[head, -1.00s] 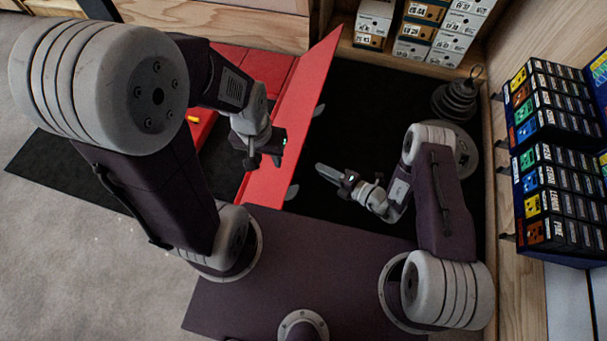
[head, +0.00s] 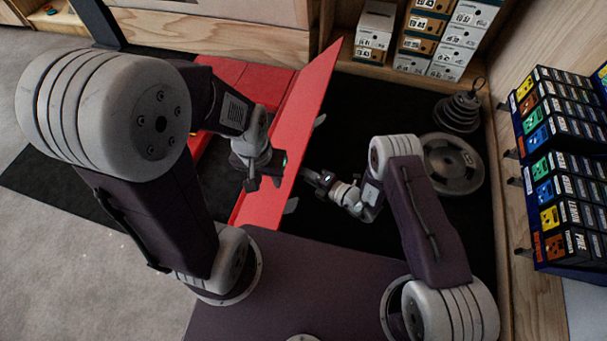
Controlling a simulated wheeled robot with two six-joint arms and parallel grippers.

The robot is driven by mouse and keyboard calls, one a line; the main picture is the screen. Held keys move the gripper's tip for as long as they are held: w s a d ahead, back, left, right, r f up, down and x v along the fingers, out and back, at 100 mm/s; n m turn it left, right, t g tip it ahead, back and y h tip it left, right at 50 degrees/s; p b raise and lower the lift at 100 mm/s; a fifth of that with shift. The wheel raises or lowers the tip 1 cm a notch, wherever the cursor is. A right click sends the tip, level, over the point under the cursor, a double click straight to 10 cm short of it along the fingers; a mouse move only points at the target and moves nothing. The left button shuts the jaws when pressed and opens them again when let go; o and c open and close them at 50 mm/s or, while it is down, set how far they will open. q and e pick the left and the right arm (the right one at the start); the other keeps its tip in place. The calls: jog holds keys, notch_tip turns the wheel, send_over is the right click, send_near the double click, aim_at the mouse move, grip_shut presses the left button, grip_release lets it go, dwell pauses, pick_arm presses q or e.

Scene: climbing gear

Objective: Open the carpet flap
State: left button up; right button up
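A red panel (head: 303,125), which looks like the flap, stands up steeply as a long thin sheet beside a flat red pad (head: 240,84) at its left. Small grey tabs (head: 291,205) show on its right side. My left gripper (head: 262,180) is at the panel's left face, very close to it; whether it touches or grips the panel I cannot tell. My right gripper (head: 296,180) is on the panel's right side, its tip pointing left at the panel's lower part. Its finger gap is not clear. My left arm hides part of the pad.
A black mat (head: 350,130) covers the floor right of the panel. Weight plates (head: 453,163) and a stacked grey weight (head: 459,108) sit at its right. Shoe boxes (head: 372,30) fill the back shelf. A rack of colourful boxes (head: 555,150) lines the right wall.

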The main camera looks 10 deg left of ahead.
grip_shut()
dwell(1.3)
